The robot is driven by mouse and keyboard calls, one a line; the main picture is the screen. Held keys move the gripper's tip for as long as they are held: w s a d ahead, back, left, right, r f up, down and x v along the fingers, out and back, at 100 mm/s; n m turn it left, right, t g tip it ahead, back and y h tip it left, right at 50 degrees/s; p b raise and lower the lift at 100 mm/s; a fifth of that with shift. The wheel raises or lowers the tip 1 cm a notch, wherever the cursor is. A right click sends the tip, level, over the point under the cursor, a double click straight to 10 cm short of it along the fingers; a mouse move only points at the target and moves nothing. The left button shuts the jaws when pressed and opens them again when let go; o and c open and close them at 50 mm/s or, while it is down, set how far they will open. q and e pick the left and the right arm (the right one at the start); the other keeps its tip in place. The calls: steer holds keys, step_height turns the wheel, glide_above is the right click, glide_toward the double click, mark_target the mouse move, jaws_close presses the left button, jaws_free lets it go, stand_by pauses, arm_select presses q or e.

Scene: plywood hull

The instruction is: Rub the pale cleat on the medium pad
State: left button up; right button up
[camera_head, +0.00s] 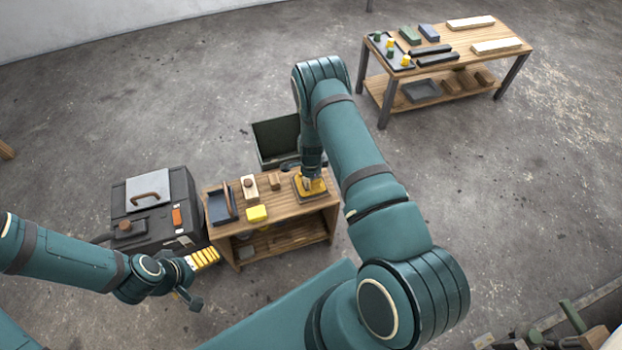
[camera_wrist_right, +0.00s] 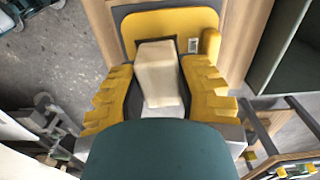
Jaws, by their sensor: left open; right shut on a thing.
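My right gripper (camera_wrist_right: 158,92) is shut on the pale cleat (camera_wrist_right: 157,70), a small cream block between its yellow toothed fingers in the right wrist view. Beyond the cleat lies a yellow pad (camera_wrist_right: 165,25) with a small barcode label, set on a grey base. The pad (camera_head: 318,190) also shows at the right end of the small wooden bench in the head view, under my right gripper. The cleat is over the pad; I cannot tell whether they touch. My left gripper (camera_head: 195,277) is open and empty, low in front of the dark case.
The small bench (camera_head: 290,233) also holds a dark tray (camera_head: 221,205), a pale board with a brown knob (camera_head: 249,186), a brown block (camera_head: 276,181) and a yellow block (camera_head: 257,213). A dark case (camera_head: 150,237) stands left, a green bin (camera_head: 276,137) behind, another bench (camera_head: 447,65) far right.

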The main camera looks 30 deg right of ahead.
steer(key=shift+f, duration=0.45)
stand_by(0.5)
steer(key=shift+s+d, duration=0.2)
steer(key=shift+d, duration=0.7)
steer(key=shift+w+a+f, duration=0.1)
steer(key=shift+w+a, duration=0.1)
steer(key=shift+a, duration=0.7)
steer(key=shift+w+a, duration=0.2)
steer(key=shift+a, duration=0.7)
steer(key=shift+s+d, duration=0.25)
steer(key=shift+d, duration=0.65)
steer(key=shift+s+d, duration=0.2)
steer(key=shift+d, duration=0.65)
steer(key=shift+w+a, duration=0.25)
steer(key=shift+a, duration=0.65)
steer(key=shift+w+a, duration=0.2)
steer(key=shift+a, duration=0.65)
steer(key=shift+d, duration=0.15)
stand_by(0.4)
